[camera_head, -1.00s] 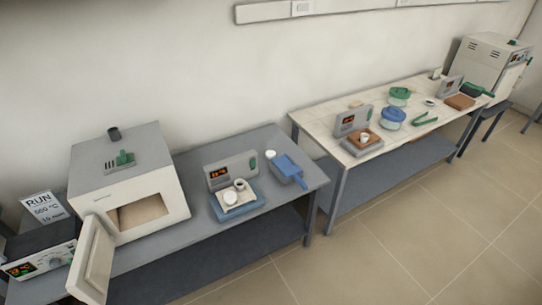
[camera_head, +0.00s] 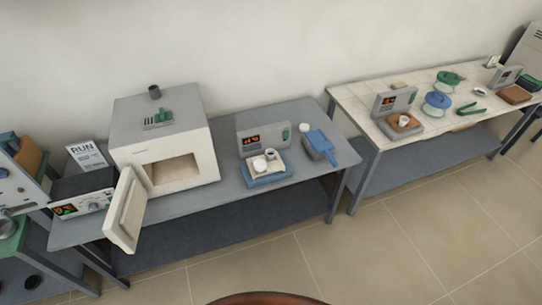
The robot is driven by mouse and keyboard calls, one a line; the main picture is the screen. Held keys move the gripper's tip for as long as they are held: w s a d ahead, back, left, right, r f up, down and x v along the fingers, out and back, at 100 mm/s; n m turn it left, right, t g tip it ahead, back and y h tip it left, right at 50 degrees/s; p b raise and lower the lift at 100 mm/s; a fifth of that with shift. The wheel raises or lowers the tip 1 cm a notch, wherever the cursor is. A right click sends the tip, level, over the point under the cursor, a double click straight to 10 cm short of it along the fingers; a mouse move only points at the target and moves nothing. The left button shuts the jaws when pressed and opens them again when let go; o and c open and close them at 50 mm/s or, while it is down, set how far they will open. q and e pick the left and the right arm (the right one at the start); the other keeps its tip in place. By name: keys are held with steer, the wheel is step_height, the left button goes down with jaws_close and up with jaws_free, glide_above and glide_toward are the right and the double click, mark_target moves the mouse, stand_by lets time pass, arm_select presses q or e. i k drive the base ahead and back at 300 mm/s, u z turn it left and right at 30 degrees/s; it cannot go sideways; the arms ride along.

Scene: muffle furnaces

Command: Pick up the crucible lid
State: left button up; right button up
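A small white crucible (camera_head: 271,154) and a low white round piece (camera_head: 260,164) sit side by side on a pale plate on the blue tray (camera_head: 270,182) in front of a grey display unit (camera_head: 263,138). Another small white round piece (camera_head: 304,127) lies beside a blue scoop-like object (camera_head: 320,146) to the right. These pieces are too small for me to tell which is the crucible lid. Neither of my grippers shows in the head view.
The muffle furnace (camera_head: 160,130) stands on the grey bench with its door (camera_head: 126,210) swung open at the front. A tiled table (camera_head: 350,98) at right holds a second balance, blue and green lidded vessels and tongs. A brown rounded edge (camera_head: 265,298) shows at the bottom. Floor before the bench looks clear.

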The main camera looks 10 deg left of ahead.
mark_target(303, 127)
steer(key=z, duration=2.05)
steer(key=i, duration=1.15)
steer(key=u, duration=1.8)
